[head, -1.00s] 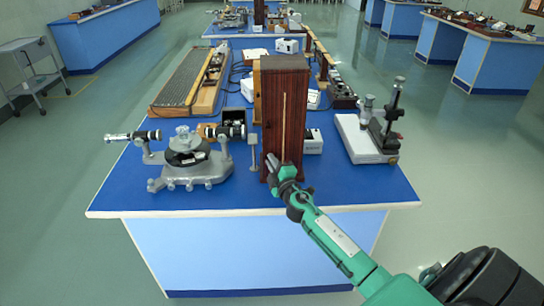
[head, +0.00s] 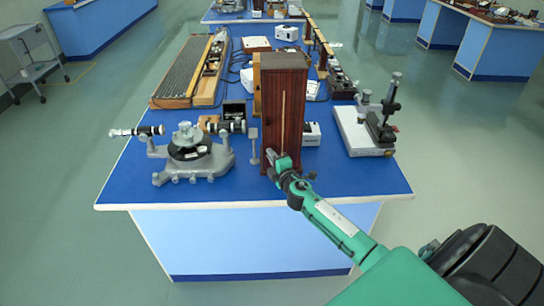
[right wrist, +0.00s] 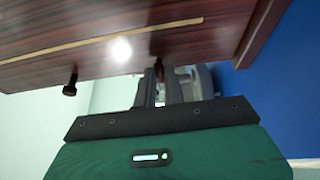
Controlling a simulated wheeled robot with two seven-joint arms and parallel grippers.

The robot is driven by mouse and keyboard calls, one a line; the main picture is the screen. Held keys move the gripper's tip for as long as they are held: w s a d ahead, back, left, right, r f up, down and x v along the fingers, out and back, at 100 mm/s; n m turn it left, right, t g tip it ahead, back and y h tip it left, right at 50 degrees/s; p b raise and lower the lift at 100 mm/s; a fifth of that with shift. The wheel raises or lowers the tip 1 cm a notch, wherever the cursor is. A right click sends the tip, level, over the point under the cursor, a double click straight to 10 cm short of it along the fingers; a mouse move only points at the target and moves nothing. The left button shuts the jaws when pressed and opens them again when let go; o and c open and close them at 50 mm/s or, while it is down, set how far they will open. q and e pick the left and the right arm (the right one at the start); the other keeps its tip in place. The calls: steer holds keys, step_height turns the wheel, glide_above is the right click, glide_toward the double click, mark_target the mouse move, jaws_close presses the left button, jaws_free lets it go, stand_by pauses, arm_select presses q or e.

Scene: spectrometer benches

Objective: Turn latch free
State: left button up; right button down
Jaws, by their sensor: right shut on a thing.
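A tall dark reddish-brown wooden cabinet (head: 290,110) stands upright near the front of the blue bench, with a pale vertical strip on its front. My right gripper (head: 271,156) is at the lower left of that front. In the right wrist view the cabinet's face (right wrist: 100,35) fills the top. There the gripper (right wrist: 160,88) is shut on a small dark peg-like latch (right wrist: 158,66) sticking out of the face. Its fingers partly hide it, so I cannot tell its turn. A second dark peg (right wrist: 70,85) sticks out to the left, untouched. My left gripper is not in view.
A grey spectrometer (head: 190,155) stands on the bench left of the cabinet, with a thin stand (head: 254,147) between them. A white-based instrument (head: 362,130) stands to the right. The bench front edge (head: 260,206) is just below; bare blue top lies around the cabinet's foot.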

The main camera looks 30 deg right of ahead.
steer(key=c, duration=1.5)
jaws_free()
steer(key=shift+s+a+b, duration=0.35)
steer(key=shift+s+b, duration=0.05)
steer(key=shift+s, duration=1.85)
steer(key=shift+s+a+b, duration=0.4)
steer(key=shift+s, duration=1.9)
steer(key=shift+s+a+b, duration=0.35)
steer(key=shift+s+b, duration=0.05)
steer(key=shift+s, duration=1.85)
